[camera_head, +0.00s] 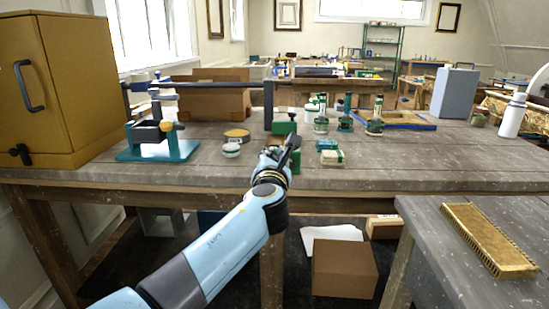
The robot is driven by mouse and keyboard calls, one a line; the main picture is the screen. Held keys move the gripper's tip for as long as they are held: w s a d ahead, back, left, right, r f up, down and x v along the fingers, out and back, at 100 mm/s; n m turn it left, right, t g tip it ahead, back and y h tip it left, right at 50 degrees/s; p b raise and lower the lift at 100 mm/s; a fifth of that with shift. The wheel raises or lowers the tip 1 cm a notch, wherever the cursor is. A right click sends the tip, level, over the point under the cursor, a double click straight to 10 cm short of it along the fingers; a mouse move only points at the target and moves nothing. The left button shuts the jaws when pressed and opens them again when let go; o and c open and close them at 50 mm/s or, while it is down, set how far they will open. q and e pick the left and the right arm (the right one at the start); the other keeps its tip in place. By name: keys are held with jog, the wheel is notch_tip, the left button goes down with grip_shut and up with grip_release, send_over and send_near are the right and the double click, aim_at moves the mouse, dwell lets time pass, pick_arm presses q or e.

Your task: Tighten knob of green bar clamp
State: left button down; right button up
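My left arm reaches up from the bottom left, and my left gripper (285,146) is at the workbench's front edge. Its dark fingers are seen from behind and overlap each other, so whether they are open or shut is unclear. A green block (284,127) shows just beyond the fingertips. It seems to belong to the bar clamp, whose long dark bar (215,84) runs across to a dark upright jaw (268,105). The knob cannot be made out clearly, and I cannot tell whether my fingers touch it. My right gripper is not in view.
On the workbench (390,165) stand a teal-based vise (160,150), round tins (237,136), green-topped bottles (321,122), small green boxes (331,157), a yellow cabinet (50,90) and a white bottle (512,116). A brass-coloured brush-like block (488,240) lies on the nearer table.

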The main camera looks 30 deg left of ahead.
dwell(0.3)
pick_arm(q)
jog(key=shift+d, duration=0.1)
jog(key=shift+w+d+f, duration=0.6)
jog(key=shift+d+f, duration=0.05)
jog(key=shift+d, duration=0.2)
jog(key=shift+d+f, duration=0.1)
jog(key=shift+f, duration=0.05)
dwell(0.6)
jog(key=p+v, duration=0.2)
jog(key=v, duration=0.4)
jog(key=shift+w+d+r, duration=0.25)
jog(key=shift+d, duration=0.05)
